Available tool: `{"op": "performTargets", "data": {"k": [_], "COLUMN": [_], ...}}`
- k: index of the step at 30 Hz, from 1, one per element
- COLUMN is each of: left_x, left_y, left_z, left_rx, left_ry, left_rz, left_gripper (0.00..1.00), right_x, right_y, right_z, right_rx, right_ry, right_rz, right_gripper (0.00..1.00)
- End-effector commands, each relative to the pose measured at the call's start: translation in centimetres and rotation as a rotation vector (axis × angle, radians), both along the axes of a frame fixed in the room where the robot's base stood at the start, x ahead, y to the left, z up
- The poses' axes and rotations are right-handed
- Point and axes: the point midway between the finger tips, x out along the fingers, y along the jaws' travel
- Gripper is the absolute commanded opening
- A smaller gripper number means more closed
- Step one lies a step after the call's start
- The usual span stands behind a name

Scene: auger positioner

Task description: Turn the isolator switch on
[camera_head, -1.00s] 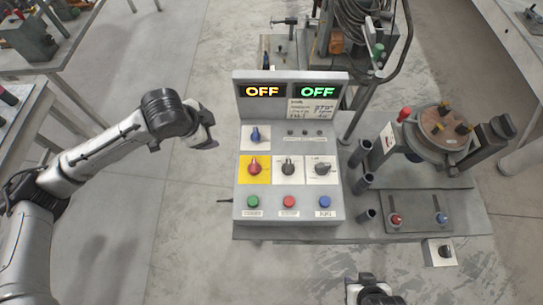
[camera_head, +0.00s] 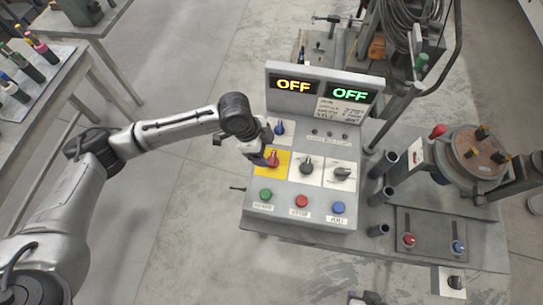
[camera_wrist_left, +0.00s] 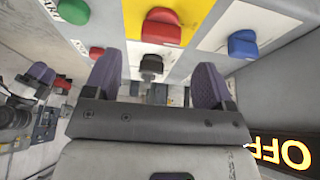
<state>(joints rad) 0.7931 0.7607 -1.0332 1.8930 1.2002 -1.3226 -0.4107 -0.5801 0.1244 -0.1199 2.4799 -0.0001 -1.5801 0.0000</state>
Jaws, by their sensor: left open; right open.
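The isolator switch appears to be the red knob (camera_head: 272,159) on a yellow plate (camera_head: 284,170) of the grey control panel. My left gripper (camera_head: 260,150) is at the upper left of this knob in the head view and partly covers the plate. In the left wrist view the red knob (camera_wrist_left: 162,25) is ahead of the open fingers (camera_wrist_left: 156,78), not between them. A black knob (camera_wrist_left: 150,66) shows in the gap, farther off. I cannot tell whether the gripper touches anything. Only a sliver of my right gripper (camera_head: 366,298) shows at the bottom edge.
Two displays (camera_head: 322,90) both read OFF. A blue knob (camera_head: 279,128) sits above the yellow plate, also close in the wrist view (camera_wrist_left: 243,44). Black knobs (camera_head: 306,164) are to the right, and green, red and blue buttons (camera_head: 302,201) below. A round turntable (camera_head: 479,153) stands at right.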

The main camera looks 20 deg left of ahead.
Motion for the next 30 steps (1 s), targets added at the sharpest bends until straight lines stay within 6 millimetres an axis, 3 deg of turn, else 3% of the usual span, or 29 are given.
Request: {"op": "performTargets", "data": {"k": [3, 9, 25, 30], "left_x": [0.1, 0.4, 0.5, 0.5], "left_y": [-0.8, -1.6, -2.0, -2.0], "left_z": [-1.9, -3.9, -4.9, -4.9], "left_rx": [-0.001, -0.001, 0.0, 0.0], "left_ry": [0.002, 0.001, -0.001, -0.001], "left_rz": [0.0, 0.002, 0.001, 0.001], "left_gripper": [0.77, 0.77, 0.77, 0.61], "right_x": [0.0, 0.0, 0.0, 0.0], "right_y": [0.1, 0.2, 0.2, 0.1], "right_z": [-0.4, -0.7, -0.8, -0.8], "right_rx": [0.002, 0.005, 0.008, 0.004], "right_ry": [0.0, 0.0, 0.0, 0.0], "right_rz": [-0.002, -0.004, -0.005, -0.003], "right_gripper": [0.43, 0.43, 0.43, 0.43]}}
